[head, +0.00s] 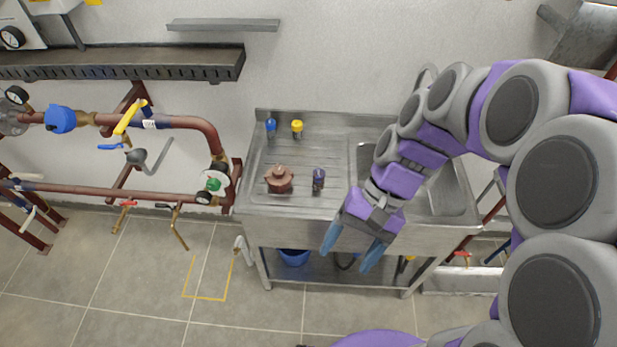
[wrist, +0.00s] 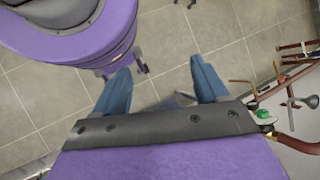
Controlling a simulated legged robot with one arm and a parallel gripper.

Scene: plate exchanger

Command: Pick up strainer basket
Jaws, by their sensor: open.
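A small dark cylinder (head: 318,179) stands on the ribbed drainboard of the steel sink unit in the head view. It looks like the strainer basket, though it is too small to be sure. A brown flanged part (head: 279,179) sits just to its left. My gripper (head: 344,262) is open and empty, in front of the sink's front edge, below and right of the cylinder in the picture. In the wrist view my two blue fingers (wrist: 160,68) are spread apart over floor tiles. The cylinder is not in that view.
The steel sink unit (head: 285,208) has a basin on the right, partly hidden by my arm. A blue-capped bottle (head: 271,125) and a yellow-capped bottle (head: 297,129) stand at the drainboard's back. Red-brown piping (head: 185,122) with valves lies left. A blue bucket (head: 294,257) sits below.

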